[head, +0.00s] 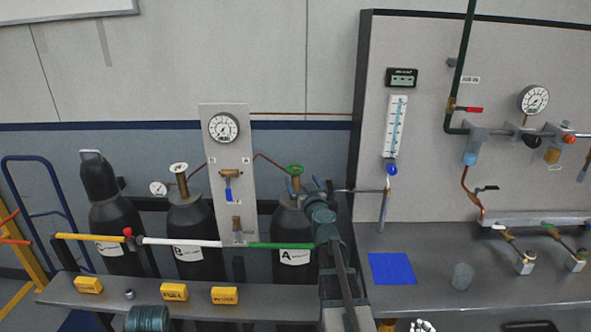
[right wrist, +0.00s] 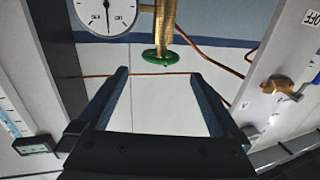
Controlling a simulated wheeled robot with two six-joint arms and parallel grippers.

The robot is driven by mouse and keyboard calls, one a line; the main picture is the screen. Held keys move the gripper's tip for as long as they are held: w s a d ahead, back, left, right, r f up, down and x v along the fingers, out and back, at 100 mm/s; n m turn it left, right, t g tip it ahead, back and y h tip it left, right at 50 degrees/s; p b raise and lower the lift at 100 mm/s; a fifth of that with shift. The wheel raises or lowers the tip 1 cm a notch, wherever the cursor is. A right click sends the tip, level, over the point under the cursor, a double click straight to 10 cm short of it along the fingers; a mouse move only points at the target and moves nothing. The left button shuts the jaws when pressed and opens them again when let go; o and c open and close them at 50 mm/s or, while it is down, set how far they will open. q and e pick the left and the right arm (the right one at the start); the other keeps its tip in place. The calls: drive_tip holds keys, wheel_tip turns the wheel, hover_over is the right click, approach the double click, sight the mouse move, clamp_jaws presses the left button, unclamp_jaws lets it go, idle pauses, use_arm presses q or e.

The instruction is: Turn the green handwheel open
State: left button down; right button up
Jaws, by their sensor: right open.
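The green handwheel (head: 295,169) sits on the brass valve on top of dark cylinder A (head: 293,222), right of the gauge panel. In the right wrist view the handwheel (right wrist: 160,57) shows edge-on below the brass stem (right wrist: 165,22). My right gripper (head: 304,184) is close to the handwheel, slightly to its right and lower in the head view. In the right wrist view its fingers (right wrist: 160,74) are open and empty, with the handwheel ahead of the gap between the tips. I see no contact. My left gripper is not in view.
The gauge panel (head: 238,150) stands close left of the handwheel. A cream handwheel (head: 179,168) tops cylinder B (head: 191,215). A coloured rail (head: 190,242) crosses before the cylinders. The bench shelf (head: 260,293) carries yellow boxes. A back board (head: 440,60) rises at right.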

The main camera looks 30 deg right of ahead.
sight(296, 168)
drive_tip(key=x, duration=0.9)
drive_tip(key=shift+w, duration=0.25)
drive_tip(key=c, duration=1.2)
